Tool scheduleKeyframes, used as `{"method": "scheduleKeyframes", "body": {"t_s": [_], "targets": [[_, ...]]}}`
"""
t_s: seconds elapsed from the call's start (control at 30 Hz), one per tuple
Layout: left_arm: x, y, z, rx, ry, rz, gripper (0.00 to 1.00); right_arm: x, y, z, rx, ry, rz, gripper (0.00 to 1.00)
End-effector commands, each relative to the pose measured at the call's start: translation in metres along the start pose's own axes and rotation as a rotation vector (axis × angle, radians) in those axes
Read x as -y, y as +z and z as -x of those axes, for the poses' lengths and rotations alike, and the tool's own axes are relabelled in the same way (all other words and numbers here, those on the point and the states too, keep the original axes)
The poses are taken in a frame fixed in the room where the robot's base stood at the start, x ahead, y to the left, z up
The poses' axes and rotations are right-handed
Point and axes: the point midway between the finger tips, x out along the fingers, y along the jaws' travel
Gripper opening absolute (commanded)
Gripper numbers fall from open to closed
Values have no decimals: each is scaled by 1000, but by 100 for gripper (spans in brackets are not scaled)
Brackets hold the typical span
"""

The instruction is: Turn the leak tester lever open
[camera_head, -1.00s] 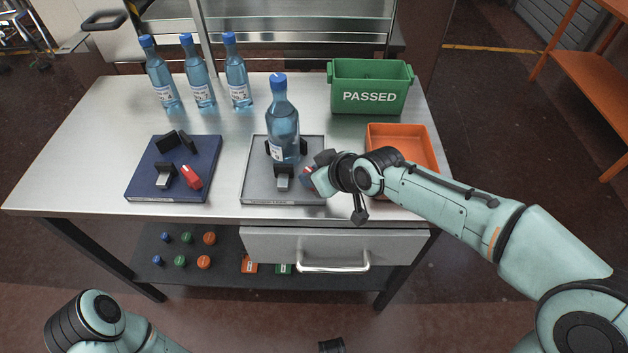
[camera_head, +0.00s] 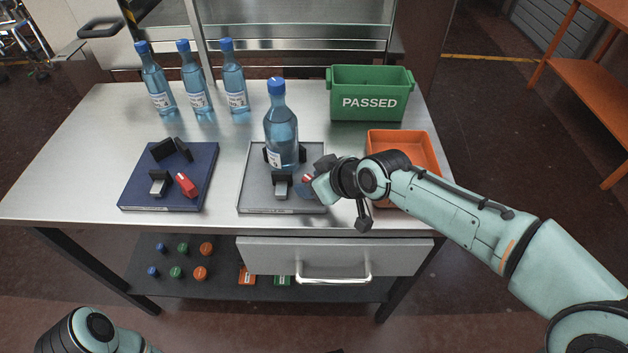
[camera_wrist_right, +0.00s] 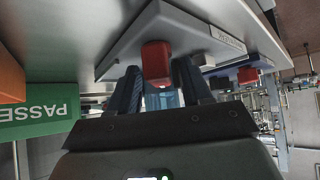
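A grey plate device (camera_head: 254,196) stands at the front middle of the table, with black and grey clamp blocks and a red lever (camera_head: 307,179) on its right side. A blue-capped bottle (camera_head: 281,134) stands upright in it. My right gripper (camera_head: 317,184) is at the device's right edge, at the lever, and partly hides it. In the right wrist view, which looks upside down, the red lever (camera_wrist_right: 157,62) shows between the two spread fingers of this gripper (camera_wrist_right: 157,78). Contact is unclear. My left gripper is out of view; only part of that arm shows at lower left.
A blue plate device (camera_head: 145,190) with its own red lever (camera_head: 186,185) stands left. Three bottles (camera_head: 196,82) stand at the back left. A green PASSED bin (camera_head: 370,103) and an orange tray (camera_head: 424,148) are at right. A drawer (camera_head: 335,258) is below.

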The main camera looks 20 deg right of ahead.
Motion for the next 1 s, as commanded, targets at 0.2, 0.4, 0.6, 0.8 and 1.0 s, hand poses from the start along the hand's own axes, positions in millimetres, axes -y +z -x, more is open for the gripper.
{"method": "scheduleKeyframes", "body": {"t_s": [0.2, 0.4, 0.6, 0.8, 1.0], "targets": [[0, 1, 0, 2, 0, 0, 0, 0, 0, 2, -1, -1, 0, 49], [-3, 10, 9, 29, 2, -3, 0, 0, -2, 27, -5, 0, -2, 49], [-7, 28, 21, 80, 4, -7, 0, -1, -2, 73, -5, 2, -2, 49], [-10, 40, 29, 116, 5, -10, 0, 0, -1, 112, -4, 1, -1, 49], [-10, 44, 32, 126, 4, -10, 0, 0, 0, 131, -1, 0, -1, 49]]}}
